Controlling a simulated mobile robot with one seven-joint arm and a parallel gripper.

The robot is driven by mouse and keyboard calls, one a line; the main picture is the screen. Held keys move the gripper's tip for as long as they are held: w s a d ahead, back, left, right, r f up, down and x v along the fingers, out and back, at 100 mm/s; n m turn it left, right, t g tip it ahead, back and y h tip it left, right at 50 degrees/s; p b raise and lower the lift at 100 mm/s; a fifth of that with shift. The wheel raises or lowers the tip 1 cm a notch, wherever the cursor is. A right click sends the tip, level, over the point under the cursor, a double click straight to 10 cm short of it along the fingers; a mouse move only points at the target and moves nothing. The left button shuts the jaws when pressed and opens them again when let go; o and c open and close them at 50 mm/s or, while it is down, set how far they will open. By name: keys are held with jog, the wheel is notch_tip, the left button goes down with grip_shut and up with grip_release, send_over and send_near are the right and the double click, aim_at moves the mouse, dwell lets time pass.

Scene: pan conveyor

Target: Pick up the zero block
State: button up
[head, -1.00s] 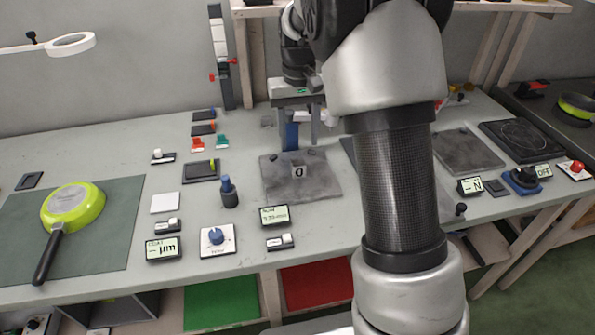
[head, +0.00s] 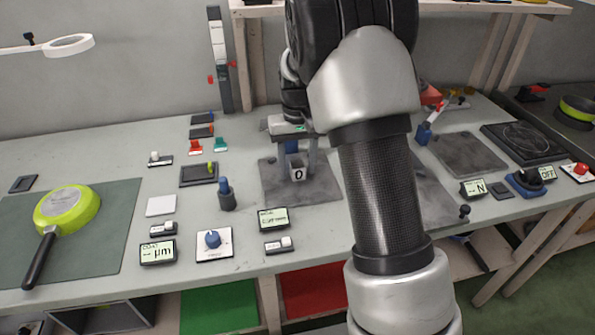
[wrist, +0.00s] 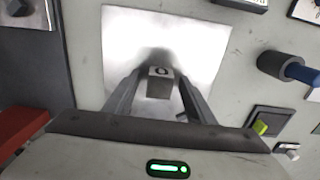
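The zero block (head: 298,174) is a small grey cube with a dark "0" on a pale face. It stands on a grey metal plate (head: 275,198) in the middle of the bench. My gripper (head: 298,168) is lowered over it, with one finger on each side. Contact between fingers and block cannot be made out.
A blue-capped cylinder (head: 226,196) and a dark tray (head: 199,175) stand left of the plate. Small displays (head: 273,219) and a blue knob box (head: 213,243) are in front. A green pan (head: 66,207) lies far left. My arm hides part of the bench right of the plate.

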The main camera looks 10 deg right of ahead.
grip_shut()
jog(key=shift+r, duration=0.1)
jog(key=shift+r, duration=0.1)
